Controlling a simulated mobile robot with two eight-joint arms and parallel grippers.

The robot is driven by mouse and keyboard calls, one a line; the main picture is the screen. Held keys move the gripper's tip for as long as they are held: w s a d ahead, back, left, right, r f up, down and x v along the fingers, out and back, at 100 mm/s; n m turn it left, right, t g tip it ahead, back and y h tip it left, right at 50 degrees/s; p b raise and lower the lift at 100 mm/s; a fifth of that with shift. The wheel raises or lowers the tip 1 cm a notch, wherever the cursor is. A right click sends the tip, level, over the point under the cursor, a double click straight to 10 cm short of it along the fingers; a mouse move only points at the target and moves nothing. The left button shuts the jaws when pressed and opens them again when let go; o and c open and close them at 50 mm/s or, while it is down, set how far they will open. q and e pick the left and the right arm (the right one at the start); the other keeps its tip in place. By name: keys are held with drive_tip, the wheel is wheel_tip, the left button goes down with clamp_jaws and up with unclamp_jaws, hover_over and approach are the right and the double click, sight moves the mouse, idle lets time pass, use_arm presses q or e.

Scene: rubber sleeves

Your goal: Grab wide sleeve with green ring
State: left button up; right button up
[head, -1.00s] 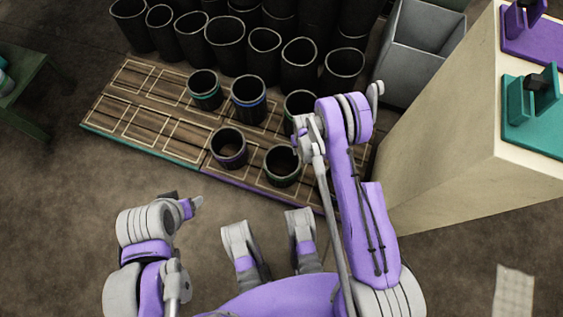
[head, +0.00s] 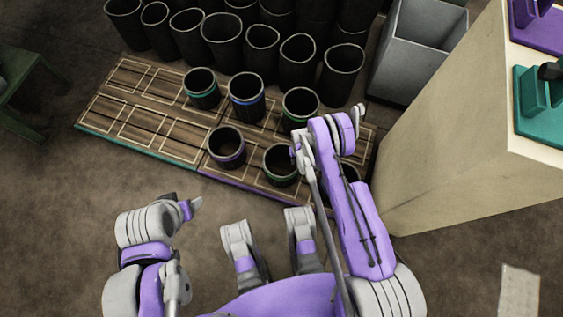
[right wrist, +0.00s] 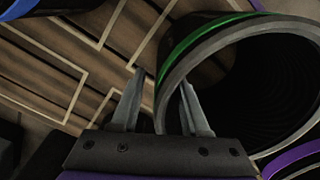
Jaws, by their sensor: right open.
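In the right wrist view, a wide dark sleeve with a green ring (right wrist: 190,45) fills the right side, its open mouth facing me. My right gripper (right wrist: 163,82) is open there; one finger is outside the sleeve's near wall and the other overlaps its mouth, with the rim between them. I see no grip on it. In the head view, sleeves with greenish rings stand near my right wrist, one behind it (head: 300,104) and one beside it (head: 281,166); the right fingers are hidden there. My left gripper (head: 190,207) is low at the left, away from the sleeves.
A sleeve with a blue ring (head: 246,96), one with a teal ring (head: 202,88) and one with a purple ring (head: 227,147) share the wooden mat (head: 130,120). Tall dark sleeves (head: 222,45) crowd behind. A grey bin (head: 415,50) and a pale cabinet (head: 470,150) stand at the right.

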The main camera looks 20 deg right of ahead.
clamp_jaws()
idle(1.4)
